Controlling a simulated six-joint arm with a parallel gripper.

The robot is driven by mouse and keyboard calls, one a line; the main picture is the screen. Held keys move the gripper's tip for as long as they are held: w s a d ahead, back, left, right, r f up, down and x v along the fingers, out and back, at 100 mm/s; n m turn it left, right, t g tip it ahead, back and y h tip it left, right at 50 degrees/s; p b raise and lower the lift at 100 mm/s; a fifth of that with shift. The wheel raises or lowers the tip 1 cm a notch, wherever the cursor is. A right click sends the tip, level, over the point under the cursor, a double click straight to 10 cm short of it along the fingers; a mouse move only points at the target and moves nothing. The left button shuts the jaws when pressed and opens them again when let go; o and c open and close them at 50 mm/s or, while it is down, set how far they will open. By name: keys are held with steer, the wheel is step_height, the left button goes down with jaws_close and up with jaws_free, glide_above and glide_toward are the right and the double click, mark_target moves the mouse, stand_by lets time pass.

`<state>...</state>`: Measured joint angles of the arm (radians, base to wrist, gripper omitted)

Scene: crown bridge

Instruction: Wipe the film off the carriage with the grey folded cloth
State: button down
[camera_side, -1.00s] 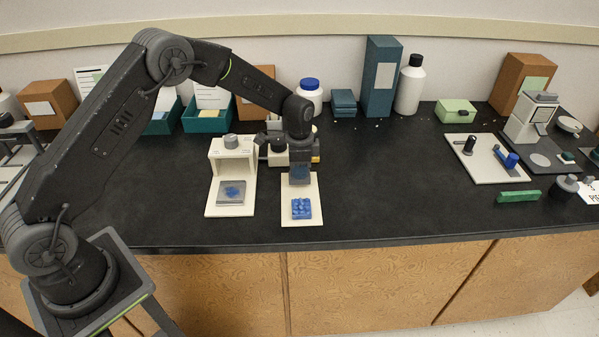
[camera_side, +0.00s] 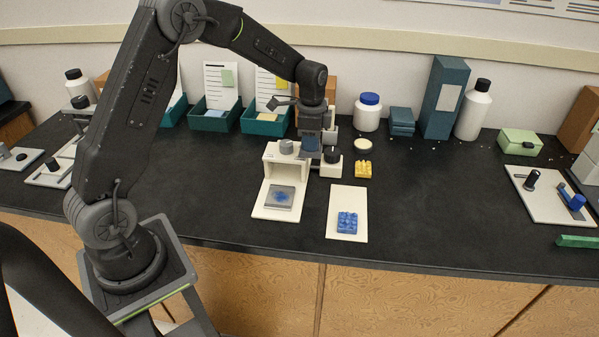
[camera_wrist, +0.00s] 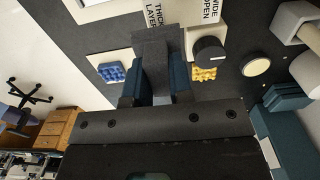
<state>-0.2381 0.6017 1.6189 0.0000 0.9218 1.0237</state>
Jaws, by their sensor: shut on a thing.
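My gripper (camera_side: 311,148) is above and just right of the bridge's top, apart from the carriage. In the wrist view my gripper (camera_wrist: 156,88) is shut on a flat grey piece, which looks like the folded cloth (camera_wrist: 154,55). The piece sticks out beyond the blue-padded fingers. In the side view the cloth is hard to make out. I cannot point out the carriage in the wrist view.
A block with a black knob (camera_side: 332,154) stands close right of the bridge. A blue brick (camera_side: 347,222) sits on a white card in front. Teal bins (camera_side: 215,121) and a white jar (camera_side: 367,116) stand behind. The counter's right middle is clear.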

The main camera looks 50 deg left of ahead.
stand_by(0.5)
steer(key=s+d+f, duration=0.2)
steer(key=s+f, duration=0.1)
steer(key=s, duration=0.6)
steer(key=shift+s+a+f, duration=0.1)
steer(key=shift+a+f, duration=0.05)
steer(key=shift+f, duration=1.2)
steer(key=shift+s+a+f, duration=0.1)
steer(key=shift+f, duration=1.25)
